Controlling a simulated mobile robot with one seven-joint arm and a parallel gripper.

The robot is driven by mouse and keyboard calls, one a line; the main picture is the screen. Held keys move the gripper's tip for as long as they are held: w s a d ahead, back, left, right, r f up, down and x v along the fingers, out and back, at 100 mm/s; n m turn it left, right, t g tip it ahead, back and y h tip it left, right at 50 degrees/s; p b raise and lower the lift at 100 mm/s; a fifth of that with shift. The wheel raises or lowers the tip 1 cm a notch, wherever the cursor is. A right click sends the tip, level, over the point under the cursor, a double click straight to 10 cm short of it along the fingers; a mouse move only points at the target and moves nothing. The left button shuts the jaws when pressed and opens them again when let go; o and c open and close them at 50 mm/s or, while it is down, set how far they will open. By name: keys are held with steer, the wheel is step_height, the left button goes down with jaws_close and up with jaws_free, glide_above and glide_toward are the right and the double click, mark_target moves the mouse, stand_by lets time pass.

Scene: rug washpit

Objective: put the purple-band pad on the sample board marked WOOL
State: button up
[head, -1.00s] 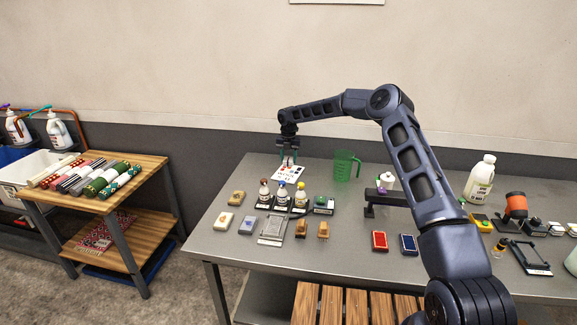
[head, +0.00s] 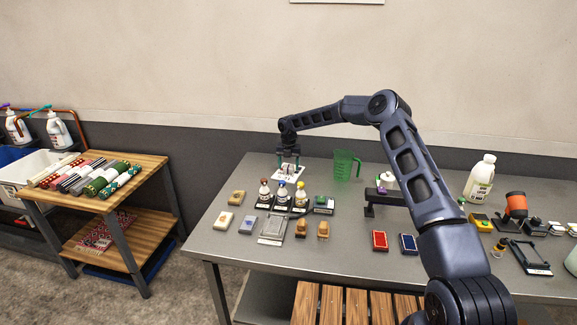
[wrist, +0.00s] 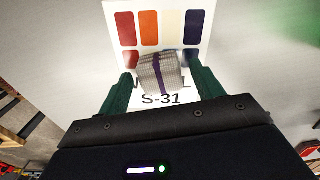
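The grey, ribbed pad with a purple band (wrist: 160,72) lies over the white sample board (wrist: 170,15) in the wrist view. It covers part of the board's lettering; a W, an L and "S-31" show, along with red, orange, cream and dark blue swatches. In the head view the board (head: 288,176) lies at the back left of the steel table. My gripper (wrist: 162,82) has its green fingers on either side of the pad, with a narrow gap visible on each side. It is low over the board in the head view (head: 289,166).
A green jug (head: 345,167) stands right of the board. Pads and brushes lie nearer the table's front, with red (head: 380,240) and blue (head: 408,243) pads to the right.

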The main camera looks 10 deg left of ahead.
mark_target(289, 166)
steer(key=shift+r, duration=0.15)
step_height(289, 166, up, 12)
stand_by(0.5)
steer(key=shift+r, duration=0.1)
